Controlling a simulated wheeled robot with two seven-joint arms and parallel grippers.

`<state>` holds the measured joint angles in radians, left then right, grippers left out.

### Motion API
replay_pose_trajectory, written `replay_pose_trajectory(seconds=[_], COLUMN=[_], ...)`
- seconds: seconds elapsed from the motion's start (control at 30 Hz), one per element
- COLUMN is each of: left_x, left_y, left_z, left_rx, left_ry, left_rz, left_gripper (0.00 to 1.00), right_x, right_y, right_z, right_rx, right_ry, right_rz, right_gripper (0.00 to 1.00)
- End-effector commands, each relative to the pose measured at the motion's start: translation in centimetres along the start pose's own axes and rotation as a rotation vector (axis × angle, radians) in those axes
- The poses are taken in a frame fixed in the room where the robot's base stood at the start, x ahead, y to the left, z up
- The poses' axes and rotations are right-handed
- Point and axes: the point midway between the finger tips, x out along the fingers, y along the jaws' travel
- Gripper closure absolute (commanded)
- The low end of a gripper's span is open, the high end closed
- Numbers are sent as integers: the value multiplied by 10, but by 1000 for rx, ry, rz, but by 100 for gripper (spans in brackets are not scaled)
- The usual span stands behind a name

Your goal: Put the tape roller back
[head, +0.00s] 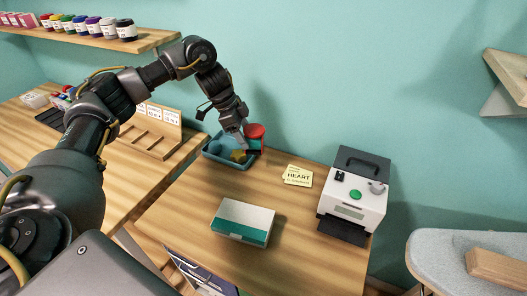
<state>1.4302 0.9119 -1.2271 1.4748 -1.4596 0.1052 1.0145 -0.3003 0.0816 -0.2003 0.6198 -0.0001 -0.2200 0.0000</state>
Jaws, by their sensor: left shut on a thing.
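My left gripper (246,148) reaches down from above at the back of the wooden table and is shut on a red item (256,131), which looks like the tape roller. The fingers hide part of it. It is at the right end of a blue tray (213,157); I cannot tell whether it touches the tray. In the tray are a rounded blue thing (227,140) and a yellow thing (238,156). My right gripper is not in view.
A white and teal box (243,220) lies mid-table. A yellow HEART note (298,175) and a white and black machine (354,200) are to the right. A wooden rack (150,135) stands left. A shelf of jars (95,38) hangs upper left. The table's front right is clear.

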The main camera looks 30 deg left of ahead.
Motion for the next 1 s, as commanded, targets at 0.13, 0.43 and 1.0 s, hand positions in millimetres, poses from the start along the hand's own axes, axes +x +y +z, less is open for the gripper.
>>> replay_pose_trajectory(seconds=[0.13, 0.43, 1.0], left_x=[32, 72, 109], left_y=[-18, -36, -40], left_z=[-14, -21, -11], left_rx=[-3, 0, 1], left_ry=[-3, -1, 1], left_rz=[4, 1, -1], left_gripper=[70, 70, 70], right_x=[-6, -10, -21], right_y=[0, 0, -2], right_z=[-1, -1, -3], right_rx=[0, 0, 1], right_ry=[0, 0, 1], right_rz=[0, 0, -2], right_gripper=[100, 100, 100])
